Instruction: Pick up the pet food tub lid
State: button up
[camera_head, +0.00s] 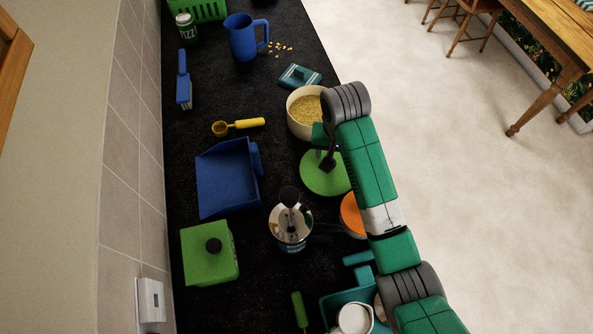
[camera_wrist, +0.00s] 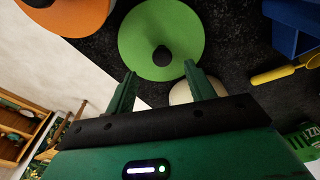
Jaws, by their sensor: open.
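The round green lid with a black knob, which I take for the pet food tub lid (camera_head: 316,183), lies flat on the dark counter in the head view. In the wrist view the lid (camera_wrist: 135,40) is at the top centre, with its knob standing up. My gripper (camera_wrist: 160,82) is open and empty. Its fingertips point towards the lid and are apart from the knob. In the head view my gripper (camera_head: 324,148) hangs over the lid's upper part and hides some of it. A cream tub of yellow food (camera_head: 303,108) stands just beyond the lid.
A blue dustpan (camera_head: 226,182), a yellow scoop (camera_head: 240,125) and a square green box (camera_head: 208,254) are to the left. The counter edge is close on the right.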

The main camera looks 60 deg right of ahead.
jog(key=shift+s+d+f, duration=0.1)
jog(key=shift+d+f, duration=0.05)
jog(key=shift+f, duration=0.5)
jog(key=shift+d+f, duration=0.1)
jog(key=shift+f, duration=0.5)
jog(key=f, duration=0.2)
jog(key=w+d+f+p, duration=0.1)
jog(key=f, duration=0.1)
jog(key=shift+d, duration=0.1)
jog(key=shift+f, duration=0.5)
jog(key=shift+c, duration=0.4)
grip_shut()
